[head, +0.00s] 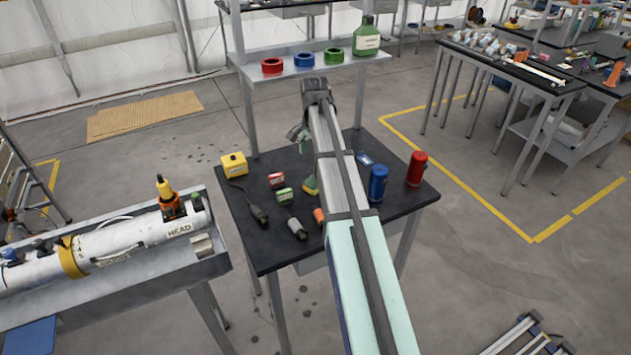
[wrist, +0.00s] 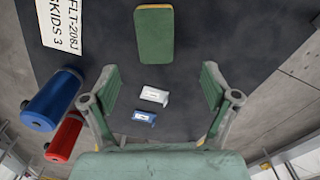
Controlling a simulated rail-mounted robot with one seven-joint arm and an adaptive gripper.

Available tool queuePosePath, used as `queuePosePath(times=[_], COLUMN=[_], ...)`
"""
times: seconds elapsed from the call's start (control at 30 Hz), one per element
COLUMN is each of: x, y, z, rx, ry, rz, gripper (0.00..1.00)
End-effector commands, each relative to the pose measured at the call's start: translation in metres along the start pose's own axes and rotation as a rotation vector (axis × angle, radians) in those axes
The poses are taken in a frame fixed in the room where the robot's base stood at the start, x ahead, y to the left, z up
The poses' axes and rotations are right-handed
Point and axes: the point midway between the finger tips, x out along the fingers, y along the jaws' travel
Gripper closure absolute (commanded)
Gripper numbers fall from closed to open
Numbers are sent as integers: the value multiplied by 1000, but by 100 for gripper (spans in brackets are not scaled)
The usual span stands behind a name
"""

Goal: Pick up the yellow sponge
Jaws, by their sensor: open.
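The sponge (wrist: 155,36) lies flat on the black table at the top of the wrist view, green face up with a thin yellow edge along one end. In the head view the sponge (head: 310,186) is partly hidden behind my arm. My gripper (wrist: 160,80) is open and empty, its two green-padded fingers spread apart. The sponge is beyond the fingertips in the wrist view, not between them. In the head view my gripper (head: 301,137) hangs above the far part of the table, partly hidden by the arm.
A white packet (wrist: 153,95) and a blue packet (wrist: 144,117) lie between the fingers in the wrist view. A blue cylinder (head: 378,183) and red cylinder (head: 416,168) stand at the right. A yellow box (head: 234,164) and several small items are at the left. A shelf (head: 300,66) rises behind.

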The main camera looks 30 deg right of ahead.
Motion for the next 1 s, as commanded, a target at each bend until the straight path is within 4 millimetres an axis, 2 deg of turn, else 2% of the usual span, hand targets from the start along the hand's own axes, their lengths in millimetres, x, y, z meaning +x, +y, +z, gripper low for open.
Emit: queuePosePath(times=[0.23, 0.63, 1.0], x=[37, 59, 98], y=[1, 4, 7], z=[0, 1, 1], rx=[1, 1, 1], ry=[-1, -1, -1], rz=[2, 2, 1], gripper=[14, 14, 14])
